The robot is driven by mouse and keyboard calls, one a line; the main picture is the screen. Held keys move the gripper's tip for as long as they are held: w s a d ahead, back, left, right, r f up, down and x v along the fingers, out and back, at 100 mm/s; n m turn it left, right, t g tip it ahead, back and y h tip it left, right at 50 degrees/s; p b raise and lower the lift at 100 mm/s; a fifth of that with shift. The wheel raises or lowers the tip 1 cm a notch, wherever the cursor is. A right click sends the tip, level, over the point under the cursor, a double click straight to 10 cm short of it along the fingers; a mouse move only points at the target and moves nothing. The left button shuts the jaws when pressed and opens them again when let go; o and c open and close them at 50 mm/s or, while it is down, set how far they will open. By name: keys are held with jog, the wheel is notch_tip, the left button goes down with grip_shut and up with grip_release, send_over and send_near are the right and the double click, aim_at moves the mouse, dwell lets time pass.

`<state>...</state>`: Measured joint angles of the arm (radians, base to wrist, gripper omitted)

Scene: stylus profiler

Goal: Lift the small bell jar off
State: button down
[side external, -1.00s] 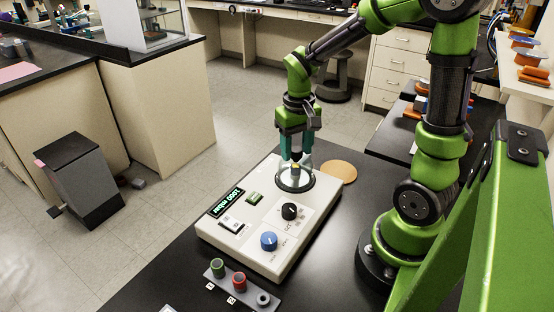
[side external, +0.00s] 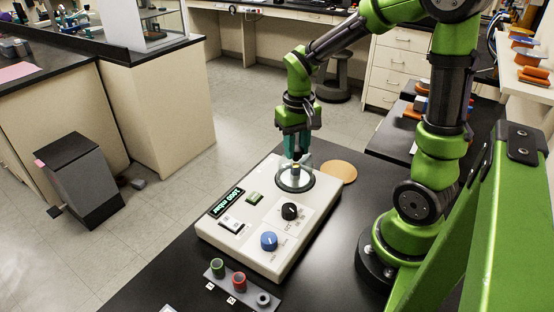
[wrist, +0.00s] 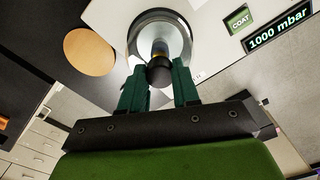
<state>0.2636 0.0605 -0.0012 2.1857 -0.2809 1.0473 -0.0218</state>
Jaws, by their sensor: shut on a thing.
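The small bell jar (side external: 295,181) is a clear glass dome with a dark knob on top. It stands on a dark round base ring on the white instrument. It also shows from above in the wrist view (wrist: 178,38), with the dark knob (wrist: 159,73) nearest the camera. My gripper (side external: 296,157) comes down from above, its teal fingers shut on the knob. In the wrist view the fingers of my gripper (wrist: 160,80) stand on either side of the knob. A small yellowish and dark item (side external: 295,169) shows through the glass. The jar looks upright and seated.
The instrument (side external: 225,240) has a display reading 1000 mbar (side external: 224,202), a green COAT button (side external: 255,198), a black knob (side external: 290,211) and a blue knob (side external: 269,240). A round tan pad (side external: 339,171) lies on the black bench behind. A rack (side external: 240,285) with coloured rings stands in front.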

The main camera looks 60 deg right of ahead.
jog(key=shift+r, duration=0.55)
jog(key=shift+r, duration=1.2)
jog(key=shift+r, duration=2.5)
